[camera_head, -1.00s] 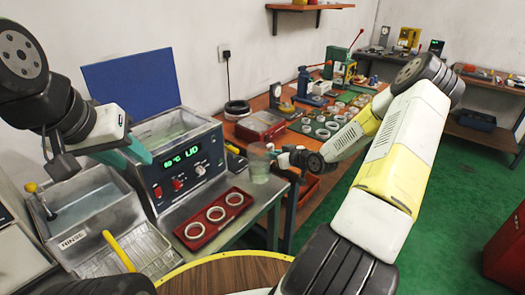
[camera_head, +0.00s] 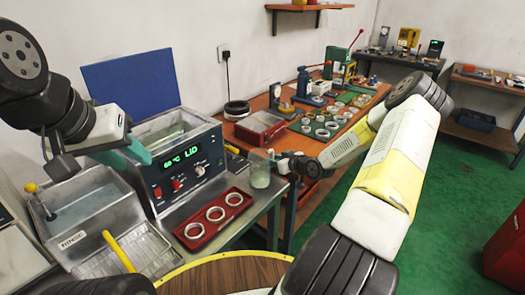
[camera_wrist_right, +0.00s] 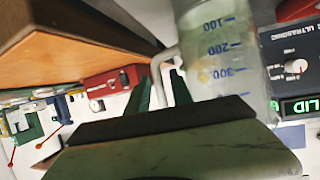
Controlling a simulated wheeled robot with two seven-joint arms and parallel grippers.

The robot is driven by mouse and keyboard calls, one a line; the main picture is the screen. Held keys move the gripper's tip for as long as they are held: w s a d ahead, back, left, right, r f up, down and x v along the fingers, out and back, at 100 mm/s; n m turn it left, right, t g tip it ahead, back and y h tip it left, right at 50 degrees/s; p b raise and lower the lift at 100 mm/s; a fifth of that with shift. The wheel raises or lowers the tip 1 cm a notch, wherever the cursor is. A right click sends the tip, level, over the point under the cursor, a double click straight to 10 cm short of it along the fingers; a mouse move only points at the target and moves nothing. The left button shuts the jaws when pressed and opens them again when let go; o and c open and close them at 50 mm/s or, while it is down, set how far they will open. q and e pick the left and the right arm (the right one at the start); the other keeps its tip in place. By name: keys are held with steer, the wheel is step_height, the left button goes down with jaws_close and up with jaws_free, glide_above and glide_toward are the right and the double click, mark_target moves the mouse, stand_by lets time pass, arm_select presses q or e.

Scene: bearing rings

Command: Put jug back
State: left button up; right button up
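The jug (camera_head: 260,172) is a clear beaker-like vessel with blue volume marks. It is upright at the right end of the steel bench, by the ultrasonic bath; I cannot tell if its base touches the bench. In the right wrist view the jug (camera_wrist_right: 225,55) is close, its pale handle (camera_wrist_right: 160,75) between the two green fingers. My right gripper (camera_head: 279,163) is shut on the handle; its fingers show in the wrist view (camera_wrist_right: 162,88). My left gripper (camera_head: 136,152) is empty in front of the bath, its finger gap not clear.
The ultrasonic bath (camera_head: 180,172) has a lit display and blue lid (camera_head: 132,82). A red tray (camera_head: 190,240) with three rings lies left of the jug. The rinse basin (camera_head: 88,203) and wire basket (camera_head: 125,260) are further left. An orange table (camera_head: 290,142) with rings stands behind.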

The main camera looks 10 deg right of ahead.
steer(key=v, duration=1.2)
steer(key=s+a+r+m+g+h, duration=0.15)
steer(key=s+r+h, duration=0.25)
steer(key=r, duration=0.5)
steer(key=s+a+r+m+g+h, duration=0.1)
steer(key=s+r+g+h, duration=0.25)
steer(key=r, duration=0.65)
steer(key=s+a+r+y, duration=0.1)
steer(key=s+a+r, duration=0.2)
steer(key=s, duration=0.3)
steer(key=s+a+r+m+y, duration=0.1)
steer(key=s+a+r, duration=0.1)
steer(key=s+a, duration=0.2)
steer(key=s+a+r+m+y, duration=0.1)
steer(key=s+a+r, duration=0.2)
steer(key=s, duration=0.5)
steer(key=shift+s+a+r+g+y, duration=0.3)
steer(key=shift+a+g+y, duration=0.05)
steer(key=shift+a+g, duration=0.1)
